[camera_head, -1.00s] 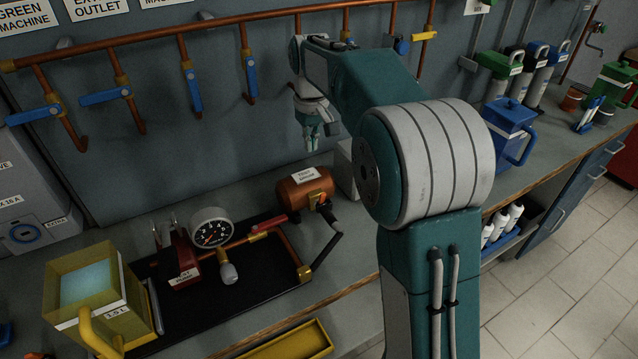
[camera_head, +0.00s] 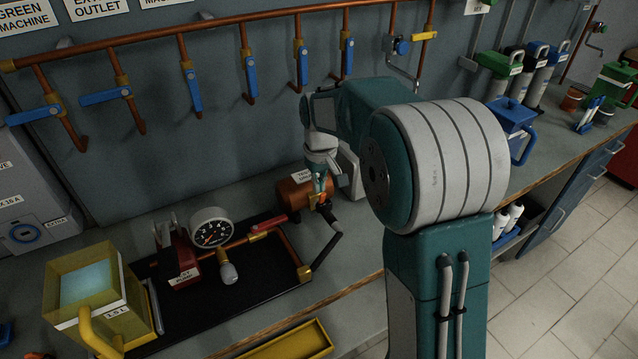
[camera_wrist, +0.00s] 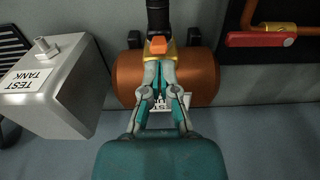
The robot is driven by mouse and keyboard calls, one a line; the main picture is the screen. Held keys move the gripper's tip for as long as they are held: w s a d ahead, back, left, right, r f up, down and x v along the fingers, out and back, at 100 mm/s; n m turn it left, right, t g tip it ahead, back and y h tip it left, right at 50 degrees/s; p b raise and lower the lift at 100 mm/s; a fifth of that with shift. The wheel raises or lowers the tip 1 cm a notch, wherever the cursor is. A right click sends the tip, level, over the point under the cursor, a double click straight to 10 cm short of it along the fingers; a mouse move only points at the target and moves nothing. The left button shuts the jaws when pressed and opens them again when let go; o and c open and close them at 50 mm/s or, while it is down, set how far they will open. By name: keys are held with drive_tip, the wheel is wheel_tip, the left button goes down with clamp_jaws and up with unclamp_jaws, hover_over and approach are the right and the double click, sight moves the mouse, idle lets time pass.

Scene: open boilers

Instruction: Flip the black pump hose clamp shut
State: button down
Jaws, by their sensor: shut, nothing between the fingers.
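The copper drum (camera_head: 293,194) labelled as a test drum lies on the bench, and a black hose (camera_head: 327,251) runs from its fitting toward the pump tray. In the wrist view the black hose (camera_wrist: 158,16) meets a yellow fitting (camera_wrist: 172,57) on the drum (camera_wrist: 205,77), with an orange piece (camera_wrist: 158,46) on it. I cannot tell which piece is the clamp or its position. My gripper (camera_head: 321,192) is shut and empty above the drum's fitting. In the wrist view its fingertips (camera_wrist: 160,64) are just below the orange piece; contact is unclear.
A grey test tank (camera_wrist: 60,85) stands left of the drum in the wrist view. The pump tray (camera_head: 200,312) carries a gauge (camera_head: 211,229) and a red pump (camera_head: 181,262). A yellow-rimmed clear tank (camera_head: 95,300) is at left. Copper piping with blue valves (camera_head: 250,75) lines the wall.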

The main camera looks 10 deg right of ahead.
sight(322, 202)
drive_tip(key=shift+s+d+t+y, duration=0.15)
drive_tip(key=shift+s+t, duration=0.2)
drive_tip(key=shift+t, duration=0.35)
drive_tip(key=shift+s+d+t+y, duration=0.15)
drive_tip(key=shift+s+t, duration=0.15)
drive_tip(key=shift+t, duration=0.4)
drive_tip(key=shift+s, duration=0.4)
idle(0.6)
drive_tip(key=shift+s+f, duration=0.1)
drive_tip(key=shift+s, duration=0.05)
drive_tip(key=shift+s+d+f+t, duration=0.15)
drive_tip(key=shift+s+t, duration=0.35)
drive_tip(key=shift+t, duration=0.3)
drive_tip(key=shift+s+d+f, duration=0.2)
drive_tip(key=shift+s+f, duration=0.25)
drive_tip(key=shift+w+a, duration=0.1)
drive_tip(key=shift+w, duration=0.05)
drive_tip(key=shift+w+a+f, duration=0.15)
drive_tip(key=shift+w, duration=0.5)
